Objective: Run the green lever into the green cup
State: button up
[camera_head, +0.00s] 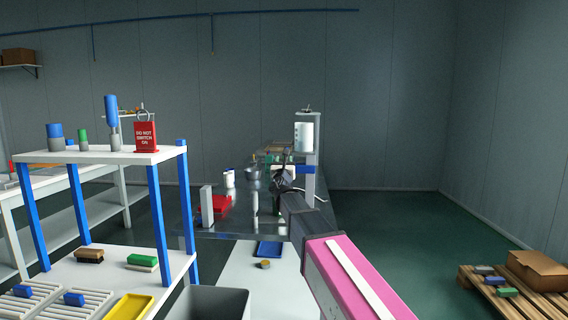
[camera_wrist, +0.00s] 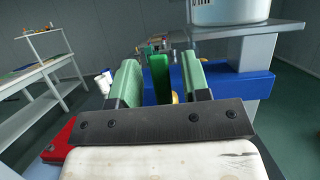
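A dark green upright piece (camera_wrist: 159,78), which looks like the green lever, stands between the two light green finger pads of my gripper (camera_wrist: 160,84) in the wrist view. A narrow gap shows on each side of it, so the fingers look open around it and not closed on it. A small brass-coloured part (camera_wrist: 175,97) shows just right of it. In the head view my gripper (camera_head: 281,182) is small and dark, over the metal bench in front of the grey post, and it hides most of what is there. I cannot make out the green cup in either view.
A grey post (camera_head: 310,185) with a white cylinder (camera_head: 304,137) and a blue bar (camera_wrist: 238,86) stands close to the right of my fingers. A red block (camera_head: 222,205) lies on the bench (camera_head: 218,227) to the left. A white shelf (camera_head: 110,154) stands further left.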

jog(key=v, duration=1)
jog(key=shift+s+f, duration=0.2)
jog(key=shift+s, duration=0.15)
